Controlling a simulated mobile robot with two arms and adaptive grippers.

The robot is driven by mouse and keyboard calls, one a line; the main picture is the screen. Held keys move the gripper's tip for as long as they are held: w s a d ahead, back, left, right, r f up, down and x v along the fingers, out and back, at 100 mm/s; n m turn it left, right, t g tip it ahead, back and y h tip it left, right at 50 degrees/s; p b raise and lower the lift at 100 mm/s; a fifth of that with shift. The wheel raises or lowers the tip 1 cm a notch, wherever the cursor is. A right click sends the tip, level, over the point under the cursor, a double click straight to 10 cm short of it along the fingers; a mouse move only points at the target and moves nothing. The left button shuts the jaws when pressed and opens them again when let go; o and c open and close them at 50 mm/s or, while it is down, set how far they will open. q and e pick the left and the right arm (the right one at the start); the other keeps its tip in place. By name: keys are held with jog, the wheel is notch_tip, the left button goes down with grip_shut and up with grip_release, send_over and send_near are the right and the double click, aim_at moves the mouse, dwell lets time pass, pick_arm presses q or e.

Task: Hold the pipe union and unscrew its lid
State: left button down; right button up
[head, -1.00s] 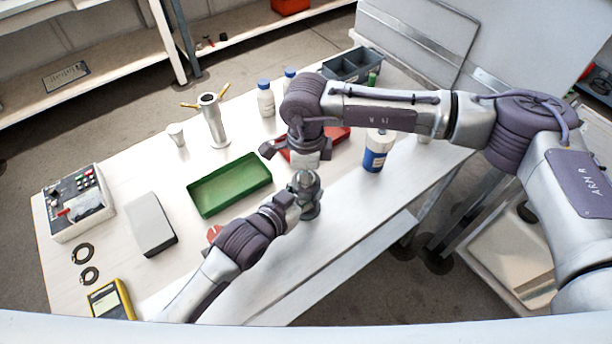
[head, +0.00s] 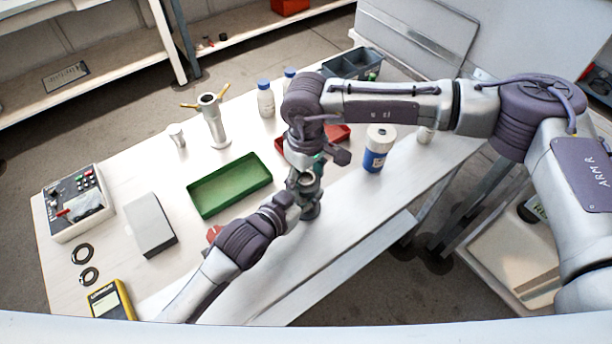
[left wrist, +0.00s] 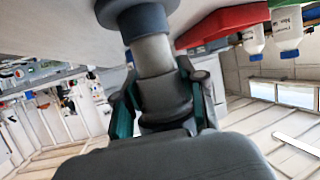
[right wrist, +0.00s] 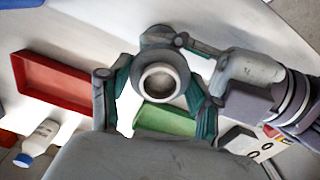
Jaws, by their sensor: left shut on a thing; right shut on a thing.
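The grey metal pipe union (head: 311,205) stands upright on its round base near the table's front edge. My left gripper (head: 297,199) comes in from the left and is shut on its body. In the left wrist view its base flange and pale neck (left wrist: 152,55) show between the fingers (left wrist: 163,112). My right gripper (head: 305,172) is over the union from above, shut on the ring-shaped lid (right wrist: 160,80), which sits between its fingers (right wrist: 158,105) in the right wrist view. The thread is hidden, so I cannot tell how far the lid is turned.
A green tray (head: 193,194) lies left of the union, and a red tray (head: 280,146) lies behind it, partly hidden. A blue-and-white jar (head: 376,150) stands to the right. A grey box (head: 150,222) and a control box (head: 78,200) stand farther left.

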jog(key=n, duration=0.3)
jog(key=o, duration=1.3)
